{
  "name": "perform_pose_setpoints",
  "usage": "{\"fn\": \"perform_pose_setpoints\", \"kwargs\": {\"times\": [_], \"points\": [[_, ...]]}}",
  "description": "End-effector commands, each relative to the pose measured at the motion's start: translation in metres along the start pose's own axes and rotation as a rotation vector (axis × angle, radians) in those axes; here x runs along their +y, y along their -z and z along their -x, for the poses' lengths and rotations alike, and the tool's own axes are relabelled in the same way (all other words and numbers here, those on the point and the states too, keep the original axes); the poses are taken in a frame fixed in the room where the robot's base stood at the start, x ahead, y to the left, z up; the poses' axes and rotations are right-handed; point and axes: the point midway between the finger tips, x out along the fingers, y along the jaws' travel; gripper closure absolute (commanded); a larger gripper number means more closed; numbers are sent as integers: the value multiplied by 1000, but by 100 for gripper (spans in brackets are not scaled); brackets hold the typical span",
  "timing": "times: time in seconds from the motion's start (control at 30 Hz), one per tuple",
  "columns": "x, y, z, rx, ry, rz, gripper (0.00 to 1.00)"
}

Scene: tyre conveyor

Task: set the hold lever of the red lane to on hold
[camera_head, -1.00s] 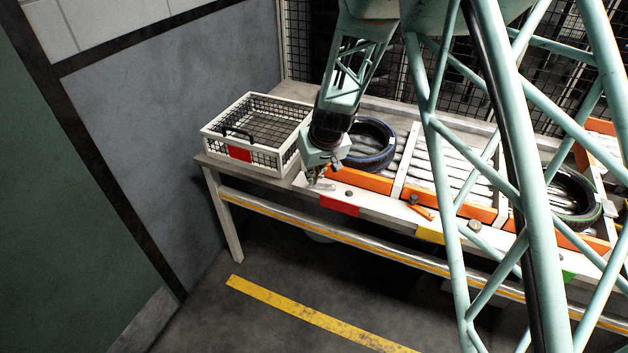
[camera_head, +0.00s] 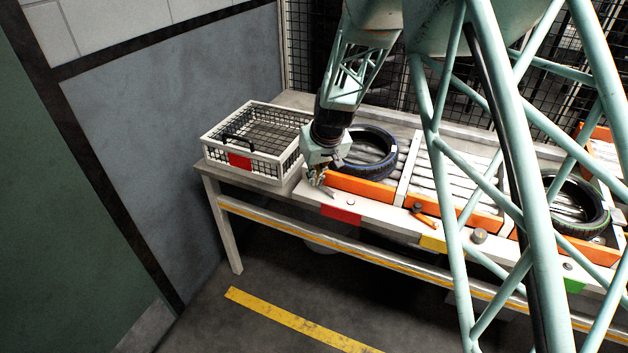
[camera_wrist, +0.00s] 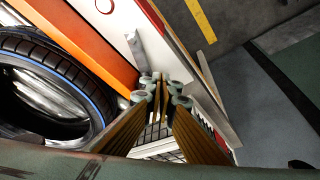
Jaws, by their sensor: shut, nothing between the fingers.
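The red lane, at the left end of the conveyor, carries a red tag (camera_head: 341,215) on its front ledge. A small grey bar, which looks like its hold lever (camera_head: 328,192), lies on the white ledge left of the tag. In the wrist view the lever (camera_wrist: 138,50) runs along the ledge, its near end close to my fingertips. My gripper (camera_head: 319,180) is shut and empty, low over the ledge's left end; its fingers meet in the wrist view (camera_wrist: 161,88). I cannot tell whether they touch the lever. The lever's pivot is not clear.
A tyre (camera_head: 365,152) lies in the red lane behind an orange board (camera_head: 360,187). A white wire crate (camera_head: 214,150) stands left of my gripper. A round knob (camera_head: 351,202) sits right of the lever. The yellow lane's orange lever (camera_head: 427,219) is farther right.

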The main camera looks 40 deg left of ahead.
Motion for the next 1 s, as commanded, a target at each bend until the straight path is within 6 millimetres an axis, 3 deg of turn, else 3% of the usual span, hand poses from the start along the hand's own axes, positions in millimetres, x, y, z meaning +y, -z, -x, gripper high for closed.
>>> {"fn": "perform_pose_setpoints", "kwargs": {"times": [0.57,1.0], "points": [[-2,-2,1,1,-1,0,100],[-23,-26,16,2,-4,-6,100]]}}
